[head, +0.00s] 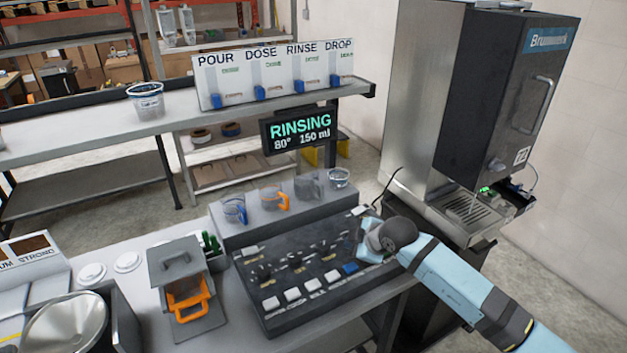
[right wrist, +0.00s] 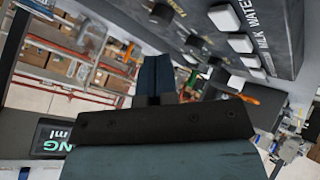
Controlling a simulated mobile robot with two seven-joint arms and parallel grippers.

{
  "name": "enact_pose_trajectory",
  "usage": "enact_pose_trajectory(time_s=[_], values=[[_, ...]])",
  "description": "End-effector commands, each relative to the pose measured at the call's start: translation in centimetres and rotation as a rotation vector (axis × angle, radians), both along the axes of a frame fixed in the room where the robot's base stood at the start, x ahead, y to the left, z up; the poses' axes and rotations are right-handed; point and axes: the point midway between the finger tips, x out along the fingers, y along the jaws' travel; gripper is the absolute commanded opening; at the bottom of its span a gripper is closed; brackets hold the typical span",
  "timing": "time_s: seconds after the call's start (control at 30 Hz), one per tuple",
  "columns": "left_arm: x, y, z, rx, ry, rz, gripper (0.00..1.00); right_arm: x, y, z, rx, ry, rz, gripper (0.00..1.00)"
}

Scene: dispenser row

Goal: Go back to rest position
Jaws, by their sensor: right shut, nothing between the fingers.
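My right gripper (head: 363,240) is over the right end of the black control panel (head: 283,325), its arm coming in from the lower right. In the right wrist view its dark fingers (right wrist: 149,68) are together with nothing between them. I cannot tell whether the fingertips touch the panel. The panel carries black knobs, several white buttons (head: 292,294) and a blue button (head: 350,268). A display (head: 300,130) above reads "RINSING 80° 150 ml". My left gripper is not in view.
Several cups, including a blue-handled one (head: 234,210), stand on the raised shelf behind the panel. A grey dispenser (head: 179,262) with an orange handle stands left. A tall machine (head: 515,90) rises at right. Open floor lies between the counter and the back shelf.

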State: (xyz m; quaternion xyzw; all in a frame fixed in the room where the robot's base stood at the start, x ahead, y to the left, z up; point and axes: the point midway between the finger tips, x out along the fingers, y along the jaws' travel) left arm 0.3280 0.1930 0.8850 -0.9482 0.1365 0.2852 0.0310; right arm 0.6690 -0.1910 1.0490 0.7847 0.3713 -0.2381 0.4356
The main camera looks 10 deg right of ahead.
Motion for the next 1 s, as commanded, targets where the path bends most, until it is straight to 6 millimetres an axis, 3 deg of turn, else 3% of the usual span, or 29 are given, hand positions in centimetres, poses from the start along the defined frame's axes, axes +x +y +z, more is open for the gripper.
enact_pose_trajectory(time_s=[0.07, 0.17, 0.3, 0.47, 0.57, 0.73, 0.87, 1.0], values=[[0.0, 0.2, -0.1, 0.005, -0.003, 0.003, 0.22, -0.2, 0.2, -0.2, 0.008, 0.001, 0.009, 0.00], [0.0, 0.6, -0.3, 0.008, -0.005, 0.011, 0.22, -2.2, 2.4, -1.3, 0.092, 0.002, 0.093, 0.00], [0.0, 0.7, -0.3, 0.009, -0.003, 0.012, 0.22, -7.2, 7.0, -2.2, 0.335, -0.055, 0.258, 0.00], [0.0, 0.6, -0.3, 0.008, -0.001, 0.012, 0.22, -12.3, 9.7, -1.4, 0.647, -0.213, 0.274, 0.00], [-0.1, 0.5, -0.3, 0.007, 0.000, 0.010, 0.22, -14.5, 9.2, -1.1, 0.791, -0.313, 0.169, 0.00], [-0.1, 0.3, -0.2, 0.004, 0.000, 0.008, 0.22, -17.8, 5.9, -3.0, 0.896, -0.398, -0.144, 0.00], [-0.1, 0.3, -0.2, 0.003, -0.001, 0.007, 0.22, -21.3, 2.7, -6.7, 0.864, -0.347, -0.415, 0.00], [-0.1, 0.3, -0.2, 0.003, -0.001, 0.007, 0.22, -26.3, 0.2, -11.5, 0.773, -0.191, -0.636, 0.00]])
